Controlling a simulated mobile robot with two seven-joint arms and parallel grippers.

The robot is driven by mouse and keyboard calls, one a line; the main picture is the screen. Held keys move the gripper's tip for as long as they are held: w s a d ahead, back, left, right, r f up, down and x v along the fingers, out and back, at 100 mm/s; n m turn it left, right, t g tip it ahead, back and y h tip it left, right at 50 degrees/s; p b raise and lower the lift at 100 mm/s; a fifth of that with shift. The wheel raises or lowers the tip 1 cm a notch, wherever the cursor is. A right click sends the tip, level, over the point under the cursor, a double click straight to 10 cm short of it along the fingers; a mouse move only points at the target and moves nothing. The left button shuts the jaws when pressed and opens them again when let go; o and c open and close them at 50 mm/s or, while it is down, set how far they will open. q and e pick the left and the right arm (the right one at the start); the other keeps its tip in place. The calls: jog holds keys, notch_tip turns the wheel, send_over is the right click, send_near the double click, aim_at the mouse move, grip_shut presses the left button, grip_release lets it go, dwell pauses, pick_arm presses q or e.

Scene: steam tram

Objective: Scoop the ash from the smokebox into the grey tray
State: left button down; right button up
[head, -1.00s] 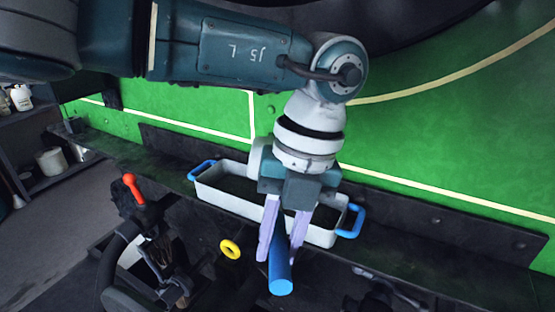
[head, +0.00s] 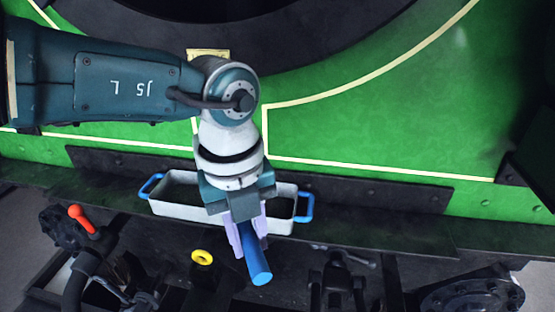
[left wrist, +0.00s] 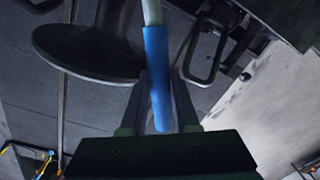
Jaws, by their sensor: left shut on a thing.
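My left gripper (head: 247,236) is shut on the blue handle (head: 258,262) of a tool, in front of the tray's right half. In the left wrist view the blue handle (left wrist: 157,75) lies between the fingers and runs into a pale shaft. The tool's working end is hidden, so I cannot tell whether it carries ash. The pale grey tray (head: 178,210) with blue end handles sits on the dark ledge; my gripper covers part of it, and its inside looks dark. A dark round rim (head: 200,32) at the top may belong to the smokebox; no ash is discernible. My right gripper is not in view.
A green panel with cream lines (head: 350,135) rises behind the dark ledge (head: 380,222). Below the ledge are a red-tipped lever (head: 80,216), a yellow ring (head: 202,257) and dark machinery (head: 470,295). The ledge right of the tray looks clear.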

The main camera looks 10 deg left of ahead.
pick_arm(q)
jog(key=shift+s+a+r+h+p, duration=0.15)
jog(key=shift+a+r+h+p, duration=0.25)
jog(key=shift+p, duration=0.25)
jog(key=shift+s+a+f+n+t+h+b, duration=0.4)
jog(key=shift+t+h+b, duration=1.5)
jog(key=shift+b, duration=4.1)
jog(key=shift+s+a+r+t+h+b, duration=0.1)
jog(key=shift+s+a+t+h+b, duration=0.6)
jog(key=shift+h+b, duration=3.75)
jog(key=shift+s+a+f+n+t+h+b, duration=0.2)
jog(key=shift+a+t+h+b, duration=1.15)
jog(key=shift+b, duration=6.25)
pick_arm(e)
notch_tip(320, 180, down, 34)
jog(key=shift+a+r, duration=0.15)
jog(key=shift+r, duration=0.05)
pick_arm(q)
jog(key=shift+w+d+t+y, duration=0.1)
jog(key=shift+d+t+y, duration=0.4)
jog(key=shift+y, duration=0.1)
